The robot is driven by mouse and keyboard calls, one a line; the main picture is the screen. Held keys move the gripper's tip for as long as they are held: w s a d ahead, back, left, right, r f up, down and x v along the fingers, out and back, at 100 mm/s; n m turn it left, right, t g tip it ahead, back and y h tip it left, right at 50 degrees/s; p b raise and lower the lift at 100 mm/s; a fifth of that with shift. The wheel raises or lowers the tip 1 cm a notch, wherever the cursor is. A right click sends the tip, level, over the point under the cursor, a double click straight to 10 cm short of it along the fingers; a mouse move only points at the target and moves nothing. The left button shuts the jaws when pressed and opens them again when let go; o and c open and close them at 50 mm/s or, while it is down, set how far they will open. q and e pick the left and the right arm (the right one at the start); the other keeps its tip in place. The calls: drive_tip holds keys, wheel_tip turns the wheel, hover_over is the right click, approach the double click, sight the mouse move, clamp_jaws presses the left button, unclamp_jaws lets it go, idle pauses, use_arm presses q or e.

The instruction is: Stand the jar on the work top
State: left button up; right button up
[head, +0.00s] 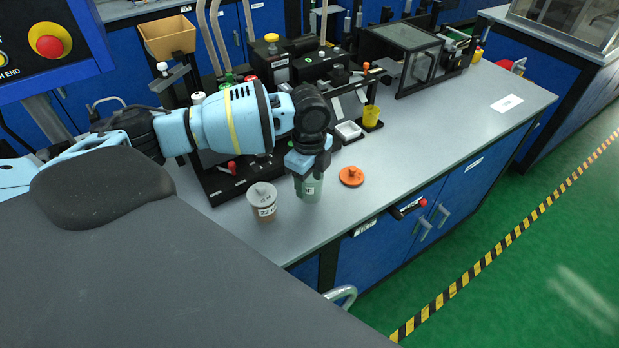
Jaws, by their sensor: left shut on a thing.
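My left gripper (309,178) comes in from the left and points down over the front part of the grey work top (430,145). It is shut on a pale green jar (312,190) with a small label, and its fingers hide the jar's upper part. The jar looks upright, at or just above the work top; I cannot tell whether its base touches. Another jar (264,203), brownish with a grey lid and a white label, stands to its left. An orange lid (351,176) lies on the work top to its right. My right gripper is not in view.
A black rack (225,185) with bottles and tubes stands behind. A yellow cup (371,115) and a white tray (348,131) are further back. A black glass-fronted case (420,70) is at the back right. The work top's right side is mostly clear, apart from a white card (507,103).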

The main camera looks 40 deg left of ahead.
use_arm(q)
drive_tip(key=o, duration=1.2)
drive_tip(key=shift+f, duration=0.1)
wheel_tip(320, 180, up, 12)
drive_tip(key=shift+r+p, duration=0.1)
drive_tip(key=shift+p, duration=0.3)
